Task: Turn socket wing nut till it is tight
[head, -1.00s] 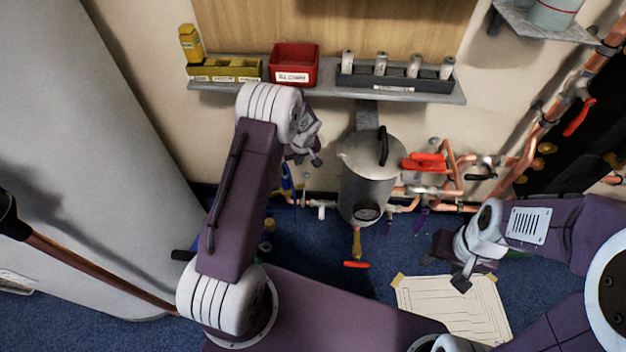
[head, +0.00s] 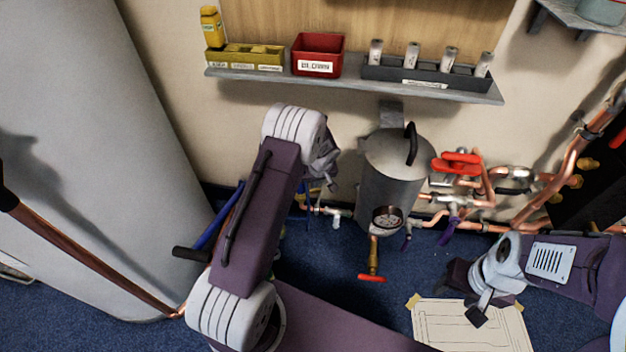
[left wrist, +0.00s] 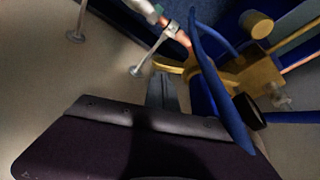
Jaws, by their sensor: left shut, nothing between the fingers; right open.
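In the left wrist view a brass fitting (left wrist: 258,72) with a yellow wing-like arm (left wrist: 172,66) and a long curved blue lever (left wrist: 214,80) stand just beyond my left gripper (left wrist: 163,92). I cannot tell for sure whether the yellow arm is the socket wing nut. My left gripper is shut and empty, its tip close below the yellow arm; touching or apart cannot be told. In the head view my left gripper (head: 325,165) is by the wall pipes, its tip largely hidden. My right gripper (head: 484,304) is open and empty above the paper sheet, far from the fitting.
A grey metal vessel (head: 392,165) with a gauge (head: 388,217) stands right of my left gripper. Copper pipes with a red valve handle (head: 457,162) run right of it. A shelf (head: 345,91) with bins is above. A paper sheet (head: 470,328) lies on blue carpet.

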